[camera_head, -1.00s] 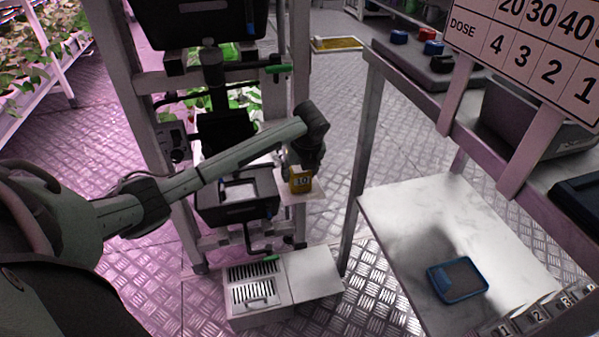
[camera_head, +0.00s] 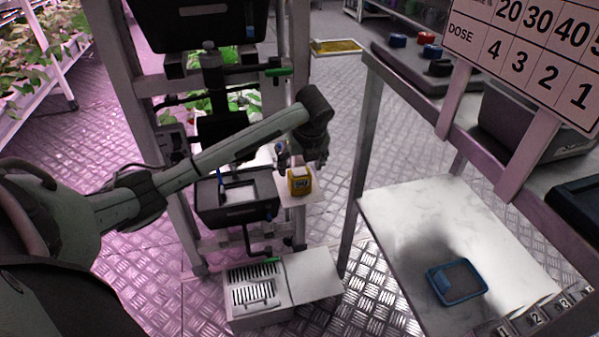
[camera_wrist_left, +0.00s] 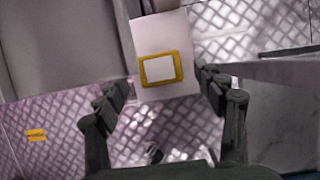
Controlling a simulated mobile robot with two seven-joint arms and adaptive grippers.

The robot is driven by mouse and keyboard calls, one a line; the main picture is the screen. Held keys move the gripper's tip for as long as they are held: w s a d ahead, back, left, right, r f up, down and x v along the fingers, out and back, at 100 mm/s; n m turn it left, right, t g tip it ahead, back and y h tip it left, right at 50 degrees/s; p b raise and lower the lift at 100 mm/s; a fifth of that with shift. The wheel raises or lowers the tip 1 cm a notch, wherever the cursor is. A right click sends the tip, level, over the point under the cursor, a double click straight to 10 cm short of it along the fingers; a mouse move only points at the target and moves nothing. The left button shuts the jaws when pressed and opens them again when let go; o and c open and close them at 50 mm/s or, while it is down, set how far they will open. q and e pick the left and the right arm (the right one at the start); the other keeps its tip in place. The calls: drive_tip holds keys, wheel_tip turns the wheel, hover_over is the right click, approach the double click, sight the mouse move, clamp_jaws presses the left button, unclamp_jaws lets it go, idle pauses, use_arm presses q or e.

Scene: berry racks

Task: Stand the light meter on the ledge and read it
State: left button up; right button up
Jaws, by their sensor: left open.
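The yellow light meter (camera_head: 300,182) stands on the small pale ledge (camera_head: 312,199) on the rack's right post. Its small display shows digits that look like 50 or 90, too blurred to be sure. My left gripper (camera_head: 302,160) is just above the meter, open and empty. In the left wrist view, the meter (camera_wrist_left: 147,82) shows from above as a yellow frame around a white top, on the ledge (camera_wrist_left: 160,35). The open fingers of my left gripper (camera_wrist_left: 163,84) are spread to either side, apart from it. My right gripper is out of view.
A black tray (camera_head: 236,216) hangs on the rack left of the ledge. A white vented box (camera_head: 255,306) sits on the floor below. A white table (camera_head: 400,215) with a blue-rimmed tray (camera_head: 432,284) stands to the right, under a dose chart (camera_head: 520,60).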

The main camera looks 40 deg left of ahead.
use_arm(q)
drive_tip(key=v, duration=0.7)
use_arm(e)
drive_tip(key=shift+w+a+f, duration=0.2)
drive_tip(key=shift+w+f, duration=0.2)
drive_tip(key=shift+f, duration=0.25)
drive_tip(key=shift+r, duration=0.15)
